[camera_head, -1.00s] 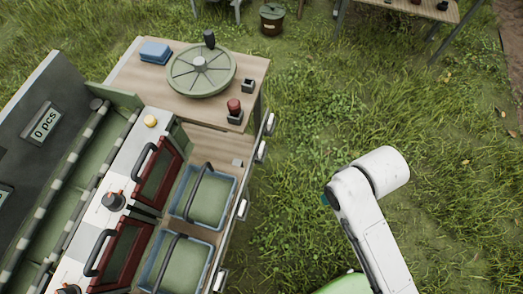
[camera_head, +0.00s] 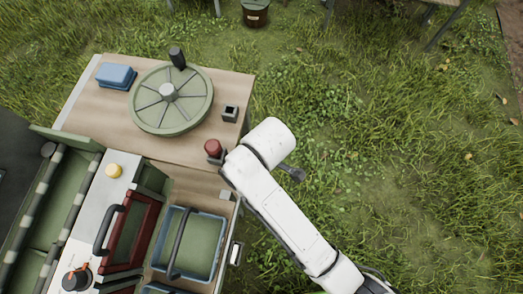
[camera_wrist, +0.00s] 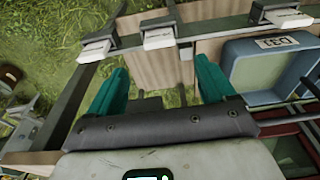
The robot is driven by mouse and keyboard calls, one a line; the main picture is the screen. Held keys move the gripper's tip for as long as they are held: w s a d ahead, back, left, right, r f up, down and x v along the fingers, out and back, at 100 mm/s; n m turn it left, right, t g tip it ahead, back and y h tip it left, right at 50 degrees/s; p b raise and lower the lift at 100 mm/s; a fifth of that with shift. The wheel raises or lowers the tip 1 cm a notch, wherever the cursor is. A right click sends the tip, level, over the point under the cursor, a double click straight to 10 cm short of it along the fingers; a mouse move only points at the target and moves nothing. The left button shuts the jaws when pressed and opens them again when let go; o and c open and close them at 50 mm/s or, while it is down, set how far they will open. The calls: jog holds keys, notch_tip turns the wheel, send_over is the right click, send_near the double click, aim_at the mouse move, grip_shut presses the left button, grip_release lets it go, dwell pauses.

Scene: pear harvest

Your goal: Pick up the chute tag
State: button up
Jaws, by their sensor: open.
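No thing is plainly marked as the chute tag. Several white tag-like pieces sit in dark holders along the bench's edge rail: one (camera_wrist: 98,46) at the left, one (camera_wrist: 158,38) in the middle and one (camera_wrist: 282,19) at the right of the wrist view. In the head view, one white piece (camera_head: 236,254) shows on the edge beside the blue bin.
A green round turntable (camera_head: 190,108), a red-topped button (camera_head: 213,149), a dark square holder (camera_head: 230,114) and a blue box (camera_head: 116,76) stand on the bench. Grass to the right is open.

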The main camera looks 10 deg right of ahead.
jog(key=f, duration=0.5)
jog(key=shift+w+a, duration=0.15)
jog(key=shift+a, duration=0.2)
jog(key=shift+a+f, duration=0.2)
jog(key=shift+f, duration=2.55)
jog(key=c, duration=1.1)
jog(key=shift+r, duration=0.15)
